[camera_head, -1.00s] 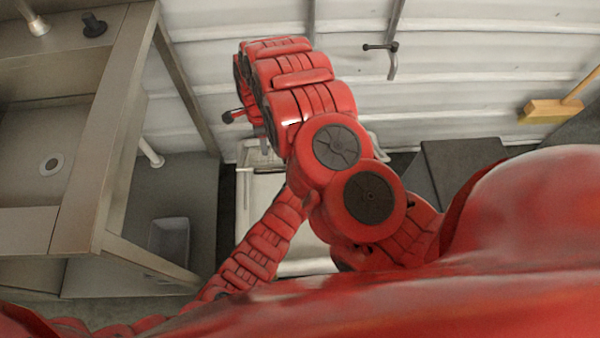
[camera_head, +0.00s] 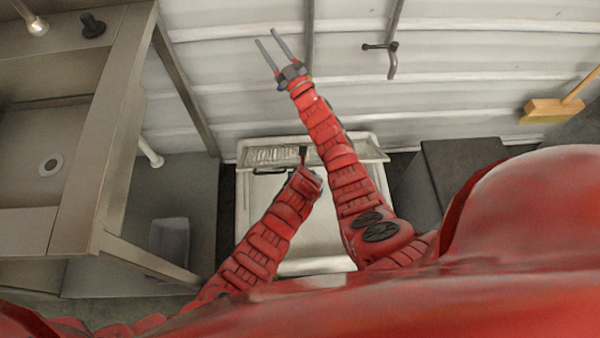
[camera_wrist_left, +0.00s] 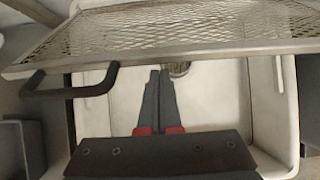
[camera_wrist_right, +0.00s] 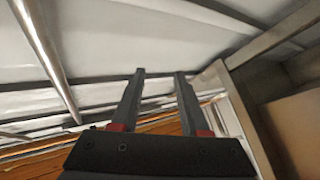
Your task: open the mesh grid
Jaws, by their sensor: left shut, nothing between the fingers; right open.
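The mesh grid (camera_head: 270,155) shows as a narrow strip at the back of the white hopper (camera_head: 243,215); my arms hide part of it. In the left wrist view the mesh grid (camera_wrist_left: 200,28) looks raised and tilted, with the hopper's white inside (camera_wrist_left: 215,115) visible below its front bar. A dark handle (camera_wrist_left: 70,90) hangs from that bar at the left. My left gripper (camera_wrist_left: 159,72) is shut and empty, its tips just below the bar, right of the handle. My right gripper (camera_head: 265,35) is open and empty, high beyond the grid, towards the wall.
A metal sink unit (camera_head: 75,190) stands at the left. A ribbed white wall (camera_head: 450,60) with metal posts closes the back. A dark box (camera_head: 460,165) stands right of the hopper, and a broom (camera_head: 550,108) is at the far right.

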